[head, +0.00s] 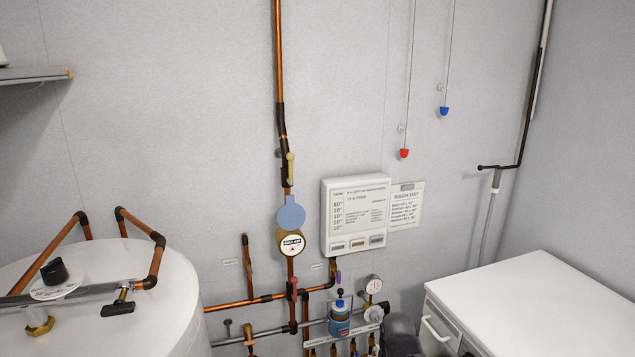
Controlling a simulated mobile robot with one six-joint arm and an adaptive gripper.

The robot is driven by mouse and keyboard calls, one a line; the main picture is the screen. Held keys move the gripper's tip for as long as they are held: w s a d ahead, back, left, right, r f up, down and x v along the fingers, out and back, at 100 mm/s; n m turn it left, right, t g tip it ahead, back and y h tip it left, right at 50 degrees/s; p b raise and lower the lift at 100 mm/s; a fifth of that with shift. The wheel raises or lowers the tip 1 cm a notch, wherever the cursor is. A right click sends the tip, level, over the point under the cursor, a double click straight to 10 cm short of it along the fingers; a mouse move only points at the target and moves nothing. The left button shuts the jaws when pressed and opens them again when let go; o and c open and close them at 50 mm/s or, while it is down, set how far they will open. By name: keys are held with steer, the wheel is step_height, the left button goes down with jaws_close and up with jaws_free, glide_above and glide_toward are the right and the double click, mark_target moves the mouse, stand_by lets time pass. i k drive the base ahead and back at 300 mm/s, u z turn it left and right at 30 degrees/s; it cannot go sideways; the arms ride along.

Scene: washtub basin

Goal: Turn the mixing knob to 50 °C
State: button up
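A black knob (54,271) sits on a white round dial plate (59,289) at the left, above the white tank top. It looks like the mixing knob. The plate has small print that I cannot read, so the knob's setting is unclear. A brass fitting (39,323) shows below the plate, and a grey pipe runs beside it. My gripper is not in view. A dark rounded shape (400,337) at the bottom edge, right of centre, may be part of my arm; no fingers show on it.
Copper pipes and a black-handled valve (118,308) stand close to the knob on the tank (160,310). A wall panel (355,215), a brass meter (291,244) and a gauge (374,285) are near the middle. A white cabinet (540,300) stands at right.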

mark_target(54, 272)
steer(key=u, duration=0.8)
steer(key=k, duration=0.8)
steer(key=u, duration=0.75)
